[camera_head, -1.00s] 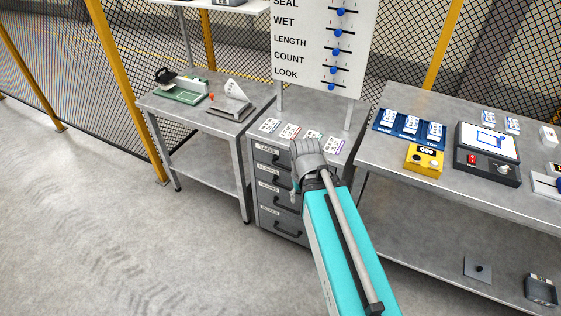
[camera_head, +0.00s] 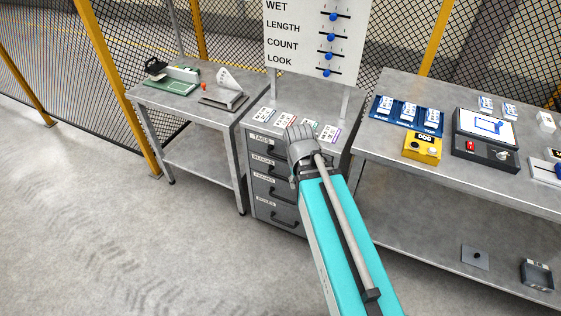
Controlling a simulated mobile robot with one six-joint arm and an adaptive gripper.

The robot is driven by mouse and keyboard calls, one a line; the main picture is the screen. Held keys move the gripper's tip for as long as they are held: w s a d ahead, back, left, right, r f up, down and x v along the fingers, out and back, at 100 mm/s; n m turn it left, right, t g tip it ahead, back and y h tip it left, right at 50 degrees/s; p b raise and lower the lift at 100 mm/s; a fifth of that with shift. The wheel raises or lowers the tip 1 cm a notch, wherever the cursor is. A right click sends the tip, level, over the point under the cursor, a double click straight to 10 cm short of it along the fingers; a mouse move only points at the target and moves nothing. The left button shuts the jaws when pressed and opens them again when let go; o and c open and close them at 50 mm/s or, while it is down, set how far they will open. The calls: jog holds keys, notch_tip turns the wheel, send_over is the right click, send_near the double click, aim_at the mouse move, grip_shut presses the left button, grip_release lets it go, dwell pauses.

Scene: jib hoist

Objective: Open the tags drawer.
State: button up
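The grey drawer cabinet (camera_head: 257,215) stands between two metal tables. Its top drawer, the tags drawer (camera_head: 258,146), carries a "TAGS" label and looks shut, with a dark handle that my arm partly covers at the right. Several labelled drawers with dark handles lie below it. My arm reaches up from the bottom of the view to the right part of the cabinet front. My gripper is hidden behind the grey wrist and arm, so its fingers and any contact with the handle do not show.
Several small cards (camera_head: 285,119) lie on the cabinet top. A white board with sliders (camera_head: 312,40) stands behind it. The left table (camera_head: 196,106) holds a green device. The right table (camera_head: 460,186) holds a blue tray, a yellow box and a dark console. Floor at left is clear.

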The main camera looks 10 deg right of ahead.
jog(key=w+f+n+h+b, duration=0.1)
jog(key=w+f+h+b, duration=0.3)
jog(key=w+f+b, duration=0.3)
jog(key=n+t+h+b, duration=0.6)
jog(key=t+h+b, duration=0.25)
jog(key=b, duration=1.45)
send_near(281, 158)
jog(key=v, duration=0.3)
jog(key=shift+w+a+g, duration=0.1)
jog(key=shift+w+g, duration=0.1)
jog(key=shift+g, duration=0.05)
jog(key=b+x, duration=0.2)
jog(key=x, duration=1.2)
jog(key=shift+r, duration=0.1)
grip_shut()
